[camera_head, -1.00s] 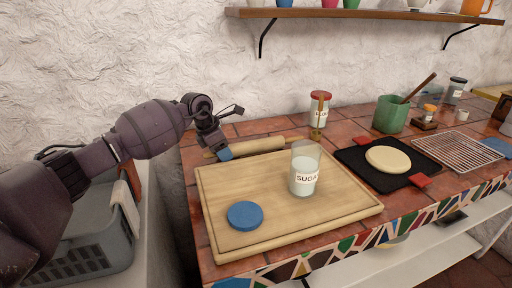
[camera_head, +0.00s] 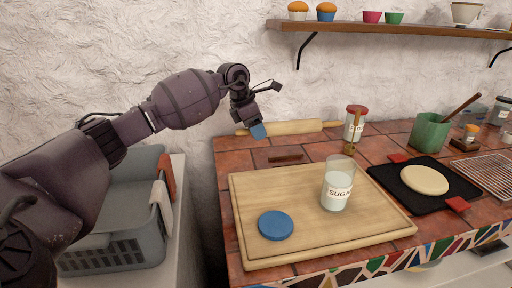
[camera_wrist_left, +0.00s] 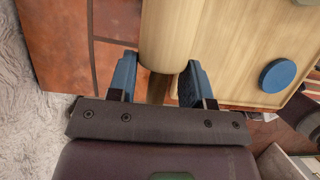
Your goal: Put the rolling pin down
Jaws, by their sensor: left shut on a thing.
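The pale wooden rolling pin (camera_head: 303,127) shows behind the cutting board (camera_head: 240,222) in the head view, toward the wall side. My left gripper (camera_head: 259,131) is shut on its left-end handle. In the left wrist view the handle (camera_wrist_left: 157,88) sits between the blue fingertips, and the thick roller (camera_wrist_left: 168,35) extends away from them. The pin looks raised above the tiles, but its exact height is hard to judge. My right gripper is not in view.
A red-lidded jar (camera_head: 355,110) is near the pin's right end. A dark brown stick-like shape (camera_head: 286,158) lies on the tiles behind the board. Bare tiles (camera_head: 235,155) show to its left.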

